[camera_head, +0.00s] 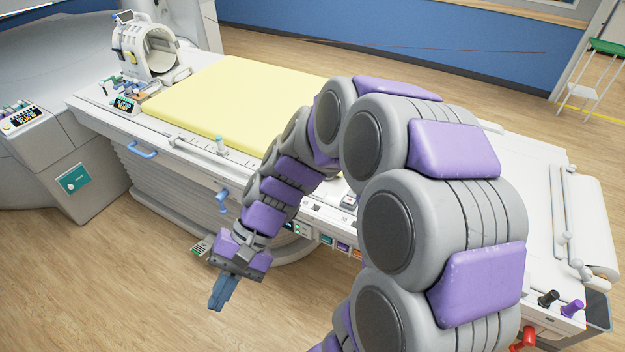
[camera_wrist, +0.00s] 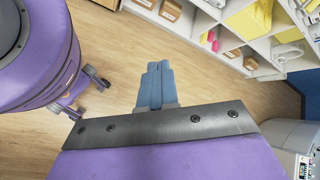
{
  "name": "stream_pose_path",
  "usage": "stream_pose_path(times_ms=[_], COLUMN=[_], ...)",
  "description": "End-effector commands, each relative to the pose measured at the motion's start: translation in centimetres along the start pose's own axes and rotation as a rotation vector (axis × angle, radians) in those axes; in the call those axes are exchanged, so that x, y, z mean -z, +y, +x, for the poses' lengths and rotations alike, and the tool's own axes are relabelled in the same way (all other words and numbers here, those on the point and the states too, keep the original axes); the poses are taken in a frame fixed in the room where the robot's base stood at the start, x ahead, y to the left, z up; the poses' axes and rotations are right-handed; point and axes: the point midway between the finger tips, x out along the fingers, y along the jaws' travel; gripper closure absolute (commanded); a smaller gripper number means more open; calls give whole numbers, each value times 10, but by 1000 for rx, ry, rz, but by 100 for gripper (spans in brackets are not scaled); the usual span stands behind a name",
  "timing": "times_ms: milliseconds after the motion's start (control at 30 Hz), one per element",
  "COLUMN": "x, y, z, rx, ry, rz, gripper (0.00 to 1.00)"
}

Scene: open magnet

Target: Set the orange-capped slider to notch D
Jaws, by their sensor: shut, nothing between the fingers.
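I cannot make out the orange-capped slider or its notches in either view; my arm covers much of the table's near side. A row of small coloured tags (camera_head: 342,246) on that side, one of them orange, is too small to read. My gripper (camera_head: 217,298) hangs in front of the table's near side, pointing down over the floor. In the wrist view its two blue fingers (camera_wrist: 156,84) are together with nothing between them, and only floor and shelving lie beyond.
The patient table (camera_head: 190,137) carries a yellow pad (camera_head: 215,95) and a head coil (camera_head: 148,50). Blue handles (camera_head: 142,150) stick out from its near side. Wooden floor (camera_head: 120,285) is open at the front left. The wrist view shows a wheeled purple stool (camera_wrist: 35,60) and shelves (camera_wrist: 235,35).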

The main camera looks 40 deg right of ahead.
Motion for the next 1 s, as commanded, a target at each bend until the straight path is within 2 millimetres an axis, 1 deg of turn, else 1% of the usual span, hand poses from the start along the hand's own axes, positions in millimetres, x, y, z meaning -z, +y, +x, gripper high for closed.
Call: stream_pose_path(times_ms=[33, 133, 267, 300, 367, 400, 467, 500, 567, 600, 667, 700, 767, 800, 867, 900, 1000], x=[16, 45, 92, 107, 131, 148, 173, 190, 215, 231, 256, 271, 293, 306, 322, 331, 348], y=[-7, -22, -30, -30, -26, -22, -12, -2, 15, 29, 54, 72, 104, 127, 162, 185, 236], z=[-3, -14, -39, -49, -64, -75, -92, -104, -122, -135, -152, -163, -178, -187, -197, -204, -213], rx=[81, 241, 460, 529, 630, 700, 805, 875, 981, 1051, 1157, 1227, 1332, 1401, 1496, 1555, 1678], ry=[-16, -36, -49, -51, -49, -48, -44, -39, -30, -20, -4, 9, 27, 42, 63, 80, 120], rz=[53, 151, 283, 324, 387, 429, 495, 538, 605, 647, 715, 759, 829, 872, 937, 975, 1058], gripper=[100, 100, 100, 100, 100, 100, 100, 100, 100, 100, 100, 100, 100, 100, 100, 100, 100])
